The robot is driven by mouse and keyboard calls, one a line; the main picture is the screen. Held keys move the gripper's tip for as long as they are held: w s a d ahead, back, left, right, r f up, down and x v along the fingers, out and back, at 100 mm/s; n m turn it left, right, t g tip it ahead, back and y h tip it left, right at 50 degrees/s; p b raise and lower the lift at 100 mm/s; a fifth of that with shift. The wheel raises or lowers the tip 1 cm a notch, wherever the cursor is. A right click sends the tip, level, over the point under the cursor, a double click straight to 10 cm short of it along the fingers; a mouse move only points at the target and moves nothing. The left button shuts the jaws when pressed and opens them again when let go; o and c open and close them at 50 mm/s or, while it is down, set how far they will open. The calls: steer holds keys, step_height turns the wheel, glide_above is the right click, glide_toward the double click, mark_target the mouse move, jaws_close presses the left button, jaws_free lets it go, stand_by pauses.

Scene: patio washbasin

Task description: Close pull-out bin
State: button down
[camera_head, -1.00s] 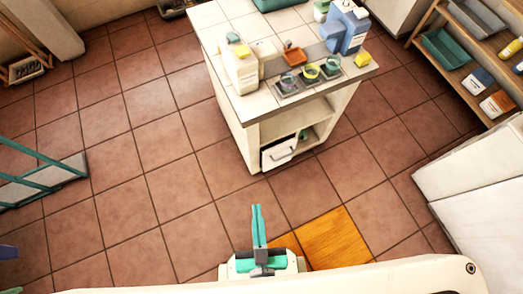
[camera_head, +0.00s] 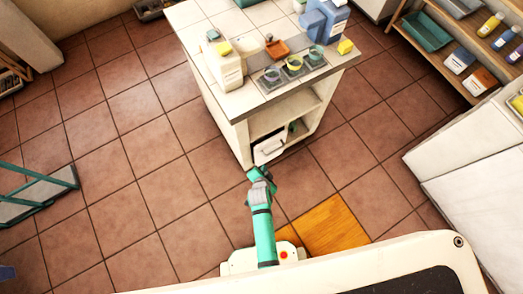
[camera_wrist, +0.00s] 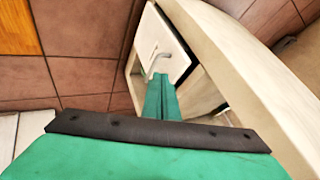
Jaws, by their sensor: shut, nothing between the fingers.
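The pull-out bin (camera_head: 268,151) has a white front with a metal handle. It sits low in the near left part of the tiled island cabinet (camera_head: 243,135), below an open shelf. Its front seems to stand a little out of the cabinet; how far is hard to tell. In the wrist view the bin's front (camera_wrist: 172,38) and its bent handle lie just beyond my fingertips. My gripper (camera_head: 258,170) is low in front of the bin. In the wrist view its green fingers (camera_wrist: 161,92) are together and empty, overlapping the bin front; contact cannot be told.
Bottles, an orange box and small cups in a tray (camera_head: 294,68) stand on the island top. A wooden floor patch (camera_head: 328,228) lies right of my arm. A white unit (camera_head: 460,150) and shelves (camera_head: 450,40) are at right.

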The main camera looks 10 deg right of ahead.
steer(key=shift+m, duration=0.5)
steer(key=shift+w+d+f, duration=0.15)
steer(key=shift+w+f, duration=1.35)
steer(key=shift+w, duration=0.4)
steer(key=shift+w+d+f, duration=0.2)
steer(key=shift+w+f, duration=1.3)
steer(key=shift+w, duration=0.35)
steer(key=shift+w+d+f, duration=0.15)
steer(key=shift+w+f, duration=1.35)
steer(key=shift+w, duration=0.4)
